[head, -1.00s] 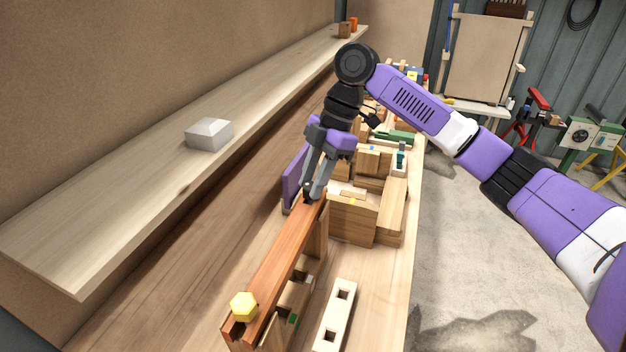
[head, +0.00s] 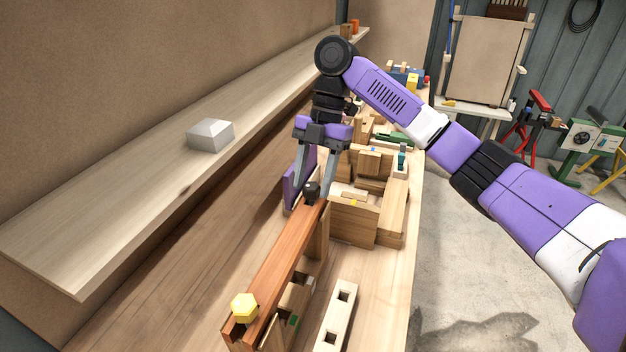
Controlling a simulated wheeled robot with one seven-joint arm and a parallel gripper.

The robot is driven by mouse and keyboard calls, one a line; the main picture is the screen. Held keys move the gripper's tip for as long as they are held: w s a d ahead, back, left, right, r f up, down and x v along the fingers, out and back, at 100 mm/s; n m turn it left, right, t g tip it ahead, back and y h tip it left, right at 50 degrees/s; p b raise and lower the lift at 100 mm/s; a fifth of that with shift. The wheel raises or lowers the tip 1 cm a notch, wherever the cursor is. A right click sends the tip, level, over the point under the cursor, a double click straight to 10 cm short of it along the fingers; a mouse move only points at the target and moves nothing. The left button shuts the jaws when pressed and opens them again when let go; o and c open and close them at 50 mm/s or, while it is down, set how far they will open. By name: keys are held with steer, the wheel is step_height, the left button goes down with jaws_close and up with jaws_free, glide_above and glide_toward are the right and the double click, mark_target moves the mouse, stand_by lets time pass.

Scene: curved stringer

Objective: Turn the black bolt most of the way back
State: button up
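The black bolt (head: 312,190) stands at the far end of a long reddish-brown wooden beam (head: 281,257). Its dark head shows above the wood. My gripper (head: 313,191) is above the beam's far end, pointing down, with its two grey fingers spread. One finger is left of the bolt and the other right of it, with visible gaps on both sides. A yellow hex bolt (head: 243,307) sits at the near end of the same beam.
A purple panel (head: 297,180) stands just left of the beam's far end. Wooden blocks (head: 354,218) crowd its right side. A pale bar with square holes (head: 336,315) lies at the front right. A grey block (head: 210,135) rests on the shelf (head: 110,220) at left.

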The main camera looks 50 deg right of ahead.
steer(key=shift+o, duration=0.3)
steer(key=v, duration=1.2)
